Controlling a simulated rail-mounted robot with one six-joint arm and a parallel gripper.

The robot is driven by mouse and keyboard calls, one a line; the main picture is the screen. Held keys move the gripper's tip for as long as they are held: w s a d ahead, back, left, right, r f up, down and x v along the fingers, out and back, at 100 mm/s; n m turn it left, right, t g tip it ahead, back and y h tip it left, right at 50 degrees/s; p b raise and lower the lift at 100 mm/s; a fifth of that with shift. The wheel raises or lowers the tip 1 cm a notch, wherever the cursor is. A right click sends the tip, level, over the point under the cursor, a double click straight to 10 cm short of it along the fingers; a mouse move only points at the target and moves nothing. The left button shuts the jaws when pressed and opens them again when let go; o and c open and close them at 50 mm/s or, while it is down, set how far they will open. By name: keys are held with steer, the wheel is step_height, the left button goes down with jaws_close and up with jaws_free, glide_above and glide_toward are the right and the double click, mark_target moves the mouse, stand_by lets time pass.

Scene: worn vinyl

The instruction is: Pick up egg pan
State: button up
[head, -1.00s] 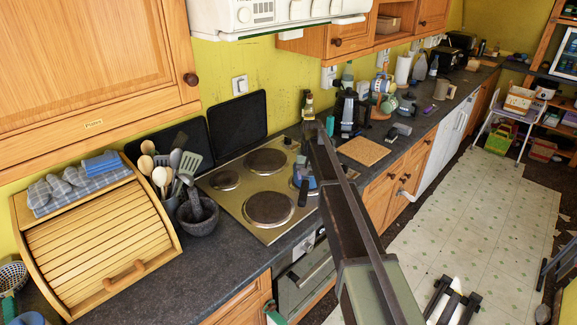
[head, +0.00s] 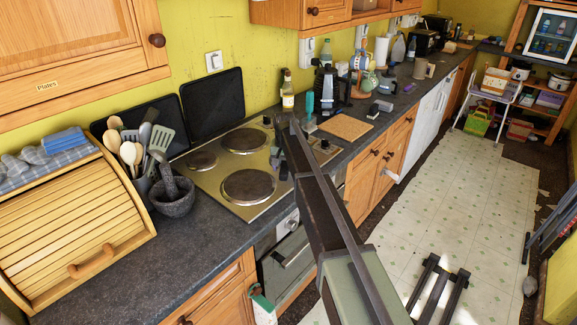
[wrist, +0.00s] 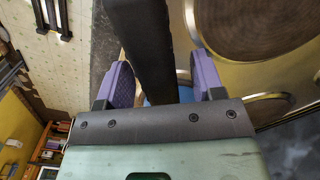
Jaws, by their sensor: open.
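The egg pan's black handle (wrist: 142,45) runs down between the two purple finger pads of my gripper (wrist: 163,82) in the wrist view. The pads stand apart on either side of it, with a gap at the right. A small patch of the pan's blue body (wrist: 184,95) shows behind the handle, just above the gripper's dark plate. The rest of the pan is hidden there. In the head view my arm covers most of the pan's place at the right side of the steel hob (head: 209,171).
A mortar and pestle (head: 172,196) and a utensil pot stand left of the hob. A bottle (head: 287,97) stands behind it. A wooden board (head: 345,127) lies to the right. Bare counter (head: 200,250) lies at the front left.

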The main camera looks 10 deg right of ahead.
steer(key=shift+f, duration=0.75)
steer(key=shift+r, duration=0.25)
jaws_close()
